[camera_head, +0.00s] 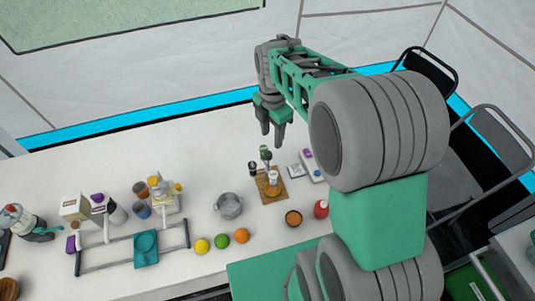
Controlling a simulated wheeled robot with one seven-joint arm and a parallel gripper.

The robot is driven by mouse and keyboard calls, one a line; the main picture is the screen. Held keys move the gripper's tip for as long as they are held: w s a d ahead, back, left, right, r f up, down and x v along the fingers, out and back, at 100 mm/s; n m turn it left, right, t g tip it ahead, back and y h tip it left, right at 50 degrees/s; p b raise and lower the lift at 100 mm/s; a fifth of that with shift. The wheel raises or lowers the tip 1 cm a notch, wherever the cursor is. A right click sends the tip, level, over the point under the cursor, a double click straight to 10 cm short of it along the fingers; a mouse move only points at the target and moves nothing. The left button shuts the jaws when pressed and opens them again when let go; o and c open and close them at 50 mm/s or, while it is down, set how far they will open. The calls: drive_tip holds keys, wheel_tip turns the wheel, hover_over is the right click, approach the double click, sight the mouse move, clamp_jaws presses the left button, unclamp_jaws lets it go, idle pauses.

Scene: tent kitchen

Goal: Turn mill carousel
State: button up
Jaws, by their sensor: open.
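A small stand (267,172), which looks like the mill carousel, is on a square wooden board (279,195) right of the table's middle. It has a green piece at the top, and small dark and pale parts around it. The parts are too small to tell apart. My gripper (272,139) points down with its two dark fingers apart and nothing between them. In the picture it is just above the stand's green top. I cannot tell the gap in depth, but no contact shows.
A grey pot (229,206) stands left of the board. Yellow, green and orange balls (222,241) lie in front. A grey-railed rack (92,268) and several containers occupy the left. The table's back left (100,165) is clear.

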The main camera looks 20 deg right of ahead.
sight(268, 153)
drive_tip(key=n, duration=0.2)
drive_tip(key=a+n, duration=0.1)
drive_tip(key=n, duration=0.1)
drive_tip(key=shift+a+n, duration=0.15)
drive_tip(key=shift+n, duration=0.25)
wheel_tip(268, 153, down, 8)
drive_tip(key=shift+r+p, duration=0.1)
drive_tip(key=shift+p, duration=0.75)
drive_tip(key=shift+c, duration=0.6)
